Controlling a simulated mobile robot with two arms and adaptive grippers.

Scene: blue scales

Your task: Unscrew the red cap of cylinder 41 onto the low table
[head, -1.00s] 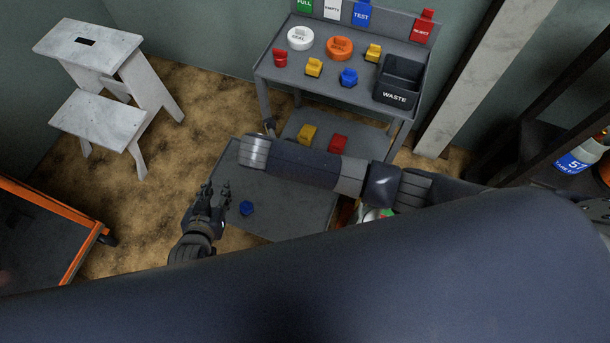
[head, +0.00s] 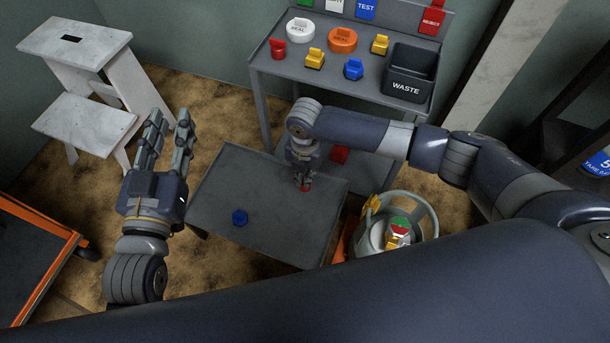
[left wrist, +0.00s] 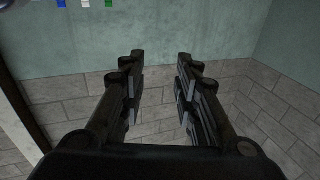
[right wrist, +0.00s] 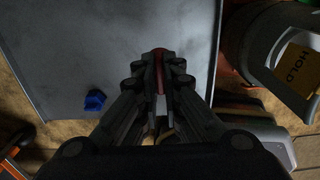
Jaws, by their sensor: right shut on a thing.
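My right gripper (head: 304,178) points down over the low table (head: 245,185) and is shut on a red cap (head: 306,188). The cap is at or just above the tabletop; I cannot tell whether it touches. In the right wrist view the red cap (right wrist: 160,54) shows between the fingertips (right wrist: 158,68). A grey cylinder (head: 372,238) with a ring collar stands right of the low table; its number is not readable. A yellow HOLD tag (right wrist: 297,70) hangs on it in the right wrist view. My left gripper (head: 170,118) is open and empty, left of the low table.
A blue cap (head: 240,217) lies on the low table, which is otherwise mostly clear. Behind stands a grey bench (head: 290,68) with coloured caps and a black WASTE bin (head: 408,75). A white step stool (head: 75,45) is at left, an orange-edged cart (head: 45,260) at front left.

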